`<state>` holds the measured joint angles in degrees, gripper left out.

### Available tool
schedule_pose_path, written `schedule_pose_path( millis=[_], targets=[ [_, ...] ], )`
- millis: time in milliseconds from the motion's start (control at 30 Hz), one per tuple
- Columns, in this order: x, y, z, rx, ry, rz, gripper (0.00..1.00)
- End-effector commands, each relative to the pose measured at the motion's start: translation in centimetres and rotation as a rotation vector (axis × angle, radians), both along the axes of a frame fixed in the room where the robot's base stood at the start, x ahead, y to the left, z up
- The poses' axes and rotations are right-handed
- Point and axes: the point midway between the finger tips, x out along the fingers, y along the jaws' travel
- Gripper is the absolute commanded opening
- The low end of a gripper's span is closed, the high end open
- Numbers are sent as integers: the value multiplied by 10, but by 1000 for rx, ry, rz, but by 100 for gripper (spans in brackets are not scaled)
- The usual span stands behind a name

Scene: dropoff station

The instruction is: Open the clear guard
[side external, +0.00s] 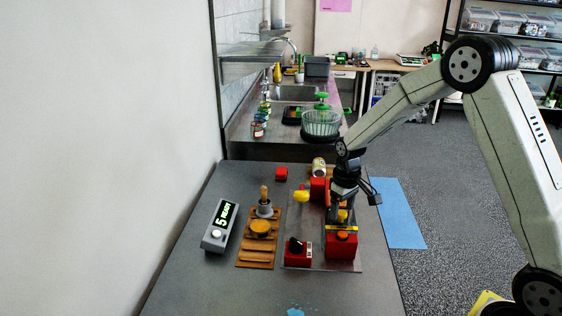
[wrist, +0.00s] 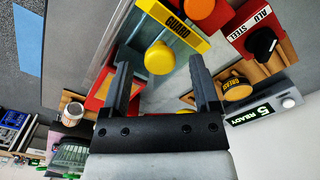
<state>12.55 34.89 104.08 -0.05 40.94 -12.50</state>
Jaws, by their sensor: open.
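The clear guard's yellow strip, marked GUARD (wrist: 187,31), runs beside an orange button (wrist: 198,7) in the wrist view. A round yellow knob (wrist: 160,58) stands by the strip. In the side view the striped guard edge (side external: 342,227) lies just behind the red box with the orange button (side external: 342,236). The clear panel itself is hard to make out, and I cannot tell its exact tilt. My gripper (wrist: 160,68) is open, with its fingertips spread to either side of the knob. No contact shows. In the side view my gripper (side external: 343,203) is above the station and hides part of it.
Left of the guard are a red box with a black dial (side external: 296,247), a wooden rack (side external: 257,257) and a grey READY display (side external: 221,224). The table's front left is clear.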

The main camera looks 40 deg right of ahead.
Motion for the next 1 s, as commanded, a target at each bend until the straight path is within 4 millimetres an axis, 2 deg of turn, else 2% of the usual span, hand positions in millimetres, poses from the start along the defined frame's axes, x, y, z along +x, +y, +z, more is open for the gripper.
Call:
schedule_pose_path(
  millis=[133,400,433,667,700,1000],
  targets=[
    [0,0,-8,0,1,0,78],
    [0,0,-9,0,0,0,78],
    [0,0,-9,0,0,0,75],
    [0,0,-9,0,0,0,2],
    [0,0,-9,0,0,0,0],
    [0,0,-8,0,0,0,0]
  ],
)
